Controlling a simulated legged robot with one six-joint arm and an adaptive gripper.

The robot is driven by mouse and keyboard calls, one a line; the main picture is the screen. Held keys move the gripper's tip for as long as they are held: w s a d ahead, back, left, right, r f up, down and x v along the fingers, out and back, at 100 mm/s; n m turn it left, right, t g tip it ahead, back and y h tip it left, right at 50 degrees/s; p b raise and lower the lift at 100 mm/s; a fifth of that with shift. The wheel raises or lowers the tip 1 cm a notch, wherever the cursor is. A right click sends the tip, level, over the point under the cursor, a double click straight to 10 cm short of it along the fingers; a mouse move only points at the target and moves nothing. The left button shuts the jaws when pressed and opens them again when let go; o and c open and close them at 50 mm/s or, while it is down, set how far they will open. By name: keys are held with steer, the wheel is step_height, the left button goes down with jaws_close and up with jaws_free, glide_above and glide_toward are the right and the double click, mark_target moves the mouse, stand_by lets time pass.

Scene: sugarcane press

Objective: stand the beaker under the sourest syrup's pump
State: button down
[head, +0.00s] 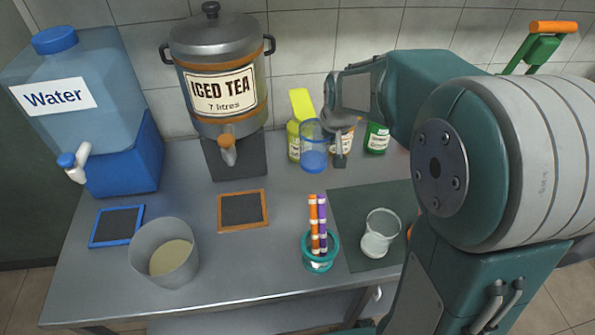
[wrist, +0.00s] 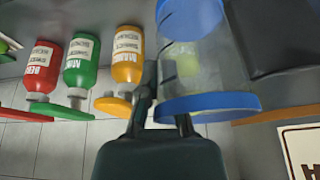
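A clear beaker (head: 313,145) with a blue rim and blue base is held upright at my gripper (head: 340,150), in front of the syrup bottles. In the wrist view, the beaker (wrist: 205,75) has one finger of my gripper (wrist: 168,108) along its outside and the other passing at its rim. A yellow-green syrup bottle (head: 294,141) with a lime pump head stands just left of and behind the beaker. An orange bottle (wrist: 127,58), a green one (wrist: 82,66) and a red one (wrist: 40,70) stand in a row, upside down in the wrist view. Their labels are hard to read.
An iced tea dispenser (head: 215,75) stands left of the bottles, a water dispenser (head: 85,110) far left. A grey tub (head: 163,250), a teal holder with tubes (head: 318,254) and another glass beaker (head: 380,238) on a dark mat (head: 345,205) stand in front.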

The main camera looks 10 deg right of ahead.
steer(key=f, duration=1.3)
steer(key=shift+a, duration=0.3)
steer(key=w, duration=0.3)
steer(key=shift+w+d+r, duration=0.1)
steer(key=shift+w+d, duration=0.2)
steer(key=shift+w+a, duration=0.4)
steer(key=shift+w, duration=0.15)
steer(key=w, duration=0.3)
steer(key=shift+w+d, duration=0.25)
steer(key=shift+d, duration=0.15)
steer(key=shift+s+f, duration=0.1)
steer(key=shift+f, duration=0.45)
steer(key=shift+a, duration=0.15)
steer(key=shift+a+f, duration=0.1)
steer(key=shift+a, duration=0.05)
